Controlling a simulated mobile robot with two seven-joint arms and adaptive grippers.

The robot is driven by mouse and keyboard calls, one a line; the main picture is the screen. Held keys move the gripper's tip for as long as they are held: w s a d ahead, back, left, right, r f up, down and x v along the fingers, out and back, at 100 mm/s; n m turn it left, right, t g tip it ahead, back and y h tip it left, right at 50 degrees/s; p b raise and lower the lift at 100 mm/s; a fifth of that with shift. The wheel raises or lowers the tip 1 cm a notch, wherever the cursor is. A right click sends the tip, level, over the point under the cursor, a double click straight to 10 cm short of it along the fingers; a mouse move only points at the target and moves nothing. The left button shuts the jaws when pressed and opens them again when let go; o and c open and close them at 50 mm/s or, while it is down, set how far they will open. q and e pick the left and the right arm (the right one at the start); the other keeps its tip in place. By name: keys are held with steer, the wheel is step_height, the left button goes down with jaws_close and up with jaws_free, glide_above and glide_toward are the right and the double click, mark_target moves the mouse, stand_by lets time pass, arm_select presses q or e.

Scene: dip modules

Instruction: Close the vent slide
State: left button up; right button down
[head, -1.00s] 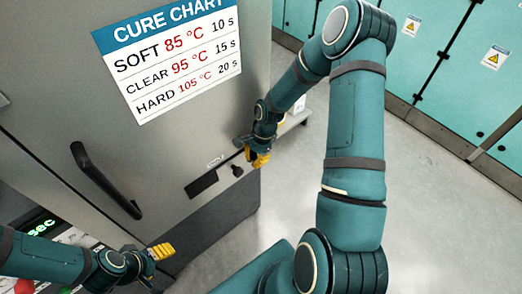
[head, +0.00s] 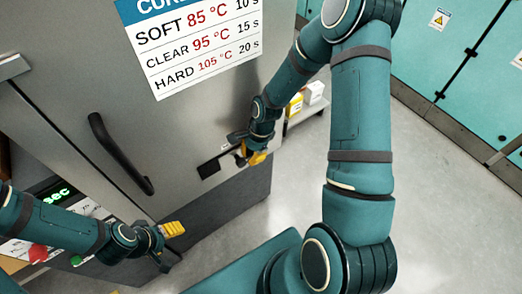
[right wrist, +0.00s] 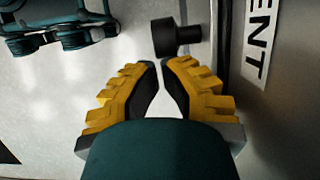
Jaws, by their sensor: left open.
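The vent slide on the grey cabinet front shows as a dark slot (head: 208,169) with a black knob (head: 239,161) at its right. My right gripper (head: 252,157) is right beside the knob in the head view. In the right wrist view the black knob (right wrist: 178,38) lies just beyond the fingertips of my right gripper (right wrist: 161,66), not between them. Those fingers nearly meet, with a narrow gap and nothing held. My left gripper (head: 170,245) is open and empty, low in front of the cabinet, away from the slide.
A black door handle (head: 120,153) stands out from the cabinet left of the slide. A cure chart (head: 200,45) is above. A panel with a green display (head: 57,194) and a red button (head: 38,252) is at lower left. A shelf with small boxes (head: 313,93) stands behind my right arm.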

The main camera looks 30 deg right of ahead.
arm_select(q)
steer(key=shift+f, duration=0.1)
arm_select(e)
steer(key=a, duration=0.6)
steer(key=shift+s, duration=0.25)
